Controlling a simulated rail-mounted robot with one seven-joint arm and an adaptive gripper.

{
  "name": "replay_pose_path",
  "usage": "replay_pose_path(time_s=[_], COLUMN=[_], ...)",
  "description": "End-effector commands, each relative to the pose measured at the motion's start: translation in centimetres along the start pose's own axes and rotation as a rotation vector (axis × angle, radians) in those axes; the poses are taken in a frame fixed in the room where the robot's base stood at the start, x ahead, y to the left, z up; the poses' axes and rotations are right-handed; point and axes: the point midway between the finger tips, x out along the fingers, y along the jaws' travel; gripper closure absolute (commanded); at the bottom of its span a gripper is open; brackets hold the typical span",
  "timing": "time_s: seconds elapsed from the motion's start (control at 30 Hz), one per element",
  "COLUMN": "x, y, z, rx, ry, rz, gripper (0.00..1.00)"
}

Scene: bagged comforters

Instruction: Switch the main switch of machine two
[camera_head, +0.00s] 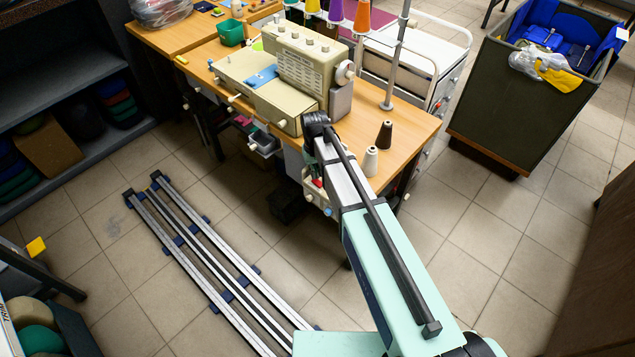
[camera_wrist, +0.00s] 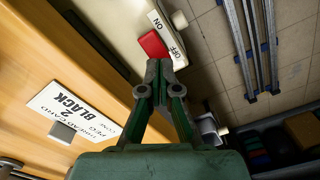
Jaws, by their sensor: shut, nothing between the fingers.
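In the wrist view a red rocker switch (camera_wrist: 152,44) sits on a pale box (camera_wrist: 125,22) with a white plate (camera_wrist: 166,35) marked ON and OFF. My gripper (camera_wrist: 159,72) is shut and empty, its tips just below the red rocker in the picture. I cannot tell whether they touch it. In the head view the sewing machine (camera_head: 300,65) stands on a wooden table (camera_head: 415,125), and a small red spot (camera_head: 317,183) shows under the table edge beside my arm. My gripper is hidden behind my arm there.
A black cone (camera_head: 384,135) and a white cone (camera_head: 370,161) stand near the table's edge. A dark bin (camera_head: 520,100) stands at right. Floor rails (camera_head: 205,255) lie at left.

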Motion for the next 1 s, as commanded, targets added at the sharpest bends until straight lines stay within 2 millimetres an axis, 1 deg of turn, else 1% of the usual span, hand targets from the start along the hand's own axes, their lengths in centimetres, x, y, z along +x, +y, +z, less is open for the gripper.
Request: replay_pose_path(time_s=[1.0], x=[1.4], y=[0.0], z=[0.0], rx=[0.000], ry=[0.000], rz=[0.000], gripper=[1.00])
